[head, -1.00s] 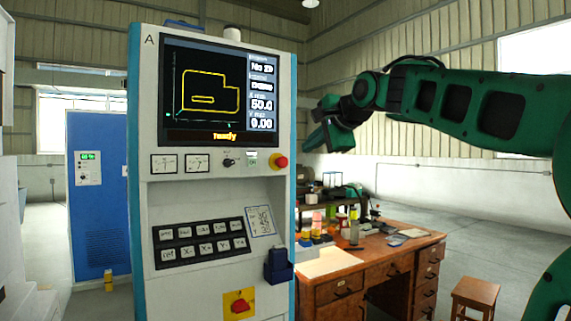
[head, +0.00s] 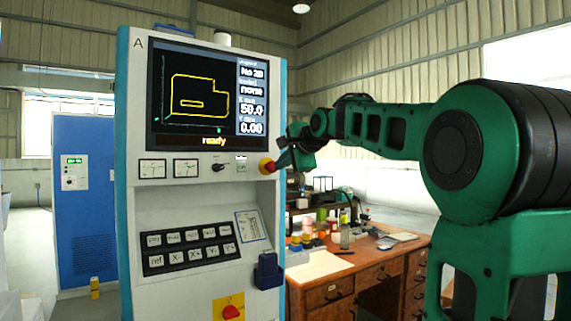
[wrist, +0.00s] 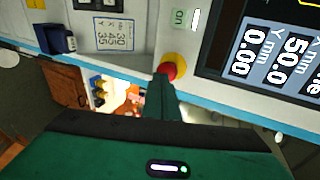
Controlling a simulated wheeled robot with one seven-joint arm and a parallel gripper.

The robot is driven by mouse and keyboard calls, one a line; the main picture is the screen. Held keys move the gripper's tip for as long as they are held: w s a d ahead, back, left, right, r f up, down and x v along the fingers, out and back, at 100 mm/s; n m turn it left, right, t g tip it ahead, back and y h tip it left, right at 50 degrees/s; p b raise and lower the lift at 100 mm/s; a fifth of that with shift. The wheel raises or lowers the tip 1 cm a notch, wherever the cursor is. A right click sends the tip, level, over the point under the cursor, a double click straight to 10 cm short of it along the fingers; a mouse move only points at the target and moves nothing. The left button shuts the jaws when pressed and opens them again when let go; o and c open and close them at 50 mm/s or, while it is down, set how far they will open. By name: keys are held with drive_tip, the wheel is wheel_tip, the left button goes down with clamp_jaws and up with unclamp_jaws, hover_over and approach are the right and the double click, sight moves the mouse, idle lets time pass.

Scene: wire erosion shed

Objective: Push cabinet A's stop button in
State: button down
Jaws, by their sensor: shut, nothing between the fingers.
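Cabinet A (head: 190,200) stands upright left of centre in the head view, with the letter A at its top left. Its stop button (head: 266,166) is a red mushroom head on a yellow collar, at the right end of the panel strip below the screen. It also shows in the wrist view (wrist: 168,70), with its yellow collar (wrist: 178,62). My gripper (head: 281,163) is shut and empty. Its tip is right at the red head in both views and covers part of it in the wrist view. I cannot tell whether it touches or whether the button is in.
The screen (head: 195,98) reads "ready". A keypad (head: 190,246), a dark blue holder (head: 268,271) and a red-on-yellow rotary switch (head: 230,310) are lower on cabinet A. A wooden desk (head: 350,280) with bottles stands behind right. A blue cabinet (head: 85,205) is at left.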

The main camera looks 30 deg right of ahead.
drive_tip(key=shift+w+d+f, duration=0.1)
drive_tip(key=shift+w+d, duration=0.05)
drive_tip(key=shift+w, duration=1.1)
drive_tip(key=shift+w+r, duration=0.3)
drive_tip(key=shift+w, duration=0.45)
drive_tip(key=f+v, duration=0.1)
drive_tip(key=v, duration=1.2)
drive_tip(key=shift+s, duration=0.7)
